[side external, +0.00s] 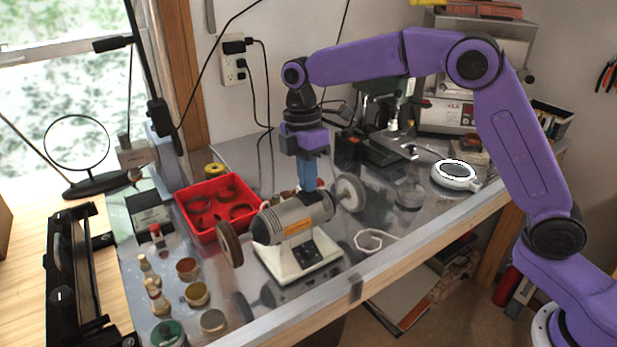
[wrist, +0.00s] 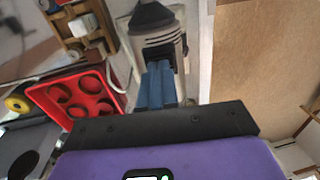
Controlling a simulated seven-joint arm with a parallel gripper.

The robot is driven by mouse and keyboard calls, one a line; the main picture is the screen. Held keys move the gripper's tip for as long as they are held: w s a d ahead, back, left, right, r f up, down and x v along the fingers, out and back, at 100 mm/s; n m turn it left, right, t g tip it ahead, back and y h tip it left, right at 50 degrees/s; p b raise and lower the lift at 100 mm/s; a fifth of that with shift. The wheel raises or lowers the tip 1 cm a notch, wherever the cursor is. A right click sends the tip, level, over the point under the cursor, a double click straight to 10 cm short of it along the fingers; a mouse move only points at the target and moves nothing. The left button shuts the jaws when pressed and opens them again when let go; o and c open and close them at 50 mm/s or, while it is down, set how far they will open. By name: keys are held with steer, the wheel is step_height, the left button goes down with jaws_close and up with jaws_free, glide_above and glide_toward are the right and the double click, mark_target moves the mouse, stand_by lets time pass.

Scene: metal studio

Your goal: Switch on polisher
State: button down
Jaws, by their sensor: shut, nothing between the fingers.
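The polisher (side external: 290,218) stands on the metal bench, with a grey motor body, an orange label and a wheel at each end. Its pale base (side external: 275,262) has a dark front plate (side external: 306,252); whether a switch there is on or off is too small to tell. My gripper (side external: 308,184) points down with its blue fingers shut and empty, just behind the motor body, which partly overlaps the fingertips. In the wrist view the shut fingers (wrist: 158,85) lie in front of the grey polisher body (wrist: 158,35). I cannot tell whether they touch it.
A red tray (side external: 182,207) with round holes is left of the polisher. Several small jars and bottles (side external: 196,294) stand at the front left. A dark microscope-like device (side external: 390,140) and a round white-rimmed device (side external: 455,174) are to the right. Black cables (side external: 268,120) hang behind.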

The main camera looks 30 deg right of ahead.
step_height(320, 180, up, 14)
steer(key=w, duration=0.1)
steer(key=shift+w, duration=0.35)
stand_by(0.4)
steer(key=shift+s, duration=0.65)
stand_by(0.3)
